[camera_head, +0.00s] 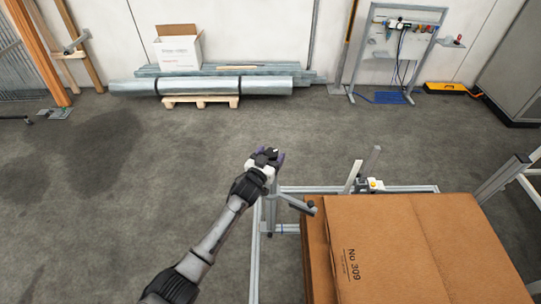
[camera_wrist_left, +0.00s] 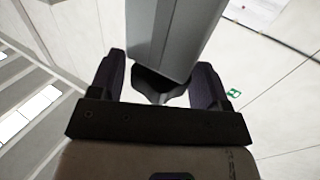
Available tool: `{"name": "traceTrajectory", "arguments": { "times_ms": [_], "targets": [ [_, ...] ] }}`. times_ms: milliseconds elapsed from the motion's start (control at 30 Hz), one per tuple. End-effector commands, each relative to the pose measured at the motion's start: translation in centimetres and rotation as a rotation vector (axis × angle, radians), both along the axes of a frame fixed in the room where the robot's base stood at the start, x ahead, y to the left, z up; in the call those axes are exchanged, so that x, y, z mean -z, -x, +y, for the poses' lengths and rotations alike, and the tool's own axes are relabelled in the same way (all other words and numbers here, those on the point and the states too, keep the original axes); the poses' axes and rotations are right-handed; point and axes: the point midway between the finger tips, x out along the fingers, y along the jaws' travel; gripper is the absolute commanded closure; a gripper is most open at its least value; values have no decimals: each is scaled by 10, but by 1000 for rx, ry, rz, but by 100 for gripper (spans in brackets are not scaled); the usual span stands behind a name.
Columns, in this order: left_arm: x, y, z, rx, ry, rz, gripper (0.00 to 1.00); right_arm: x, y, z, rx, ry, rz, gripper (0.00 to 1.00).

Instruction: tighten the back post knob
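My left gripper (camera_head: 268,160) is at the upper end of a grey metal post (camera_head: 271,212), left of the cardboard stack. In the left wrist view, its two dark fingers (camera_wrist_left: 158,84) are spread wide, one on each side of a dark lobed knob (camera_wrist_left: 157,82). The knob is at the end of a grey square profile (camera_wrist_left: 173,35). A thin light gap shows at the left finger; contact on the right side is unclear. In the head view the gripper hides this knob. The right gripper is not in view.
Large brown cardboard (camera_head: 405,245) stacked at the lower right stands beside the metal frame (camera_head: 254,262). A grey arm with a dark end (camera_head: 312,208) juts from the post towards the cardboard. A sensor with a yellow button (camera_head: 375,184) is behind it. Floor to the left is clear.

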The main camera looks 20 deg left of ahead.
Motion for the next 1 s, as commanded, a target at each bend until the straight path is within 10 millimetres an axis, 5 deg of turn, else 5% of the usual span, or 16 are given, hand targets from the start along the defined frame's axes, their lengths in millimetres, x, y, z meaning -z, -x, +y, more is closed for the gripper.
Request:
{"name": "traceTrajectory", "arguments": {
  "times_ms": [400, 1000],
  "targets": [
    [0, 0, 0, 0, 0, 0, 69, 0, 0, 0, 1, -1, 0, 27],
    [-1, -1, 5, 249, -9, 1, 69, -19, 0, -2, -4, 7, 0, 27]
  ]
}}
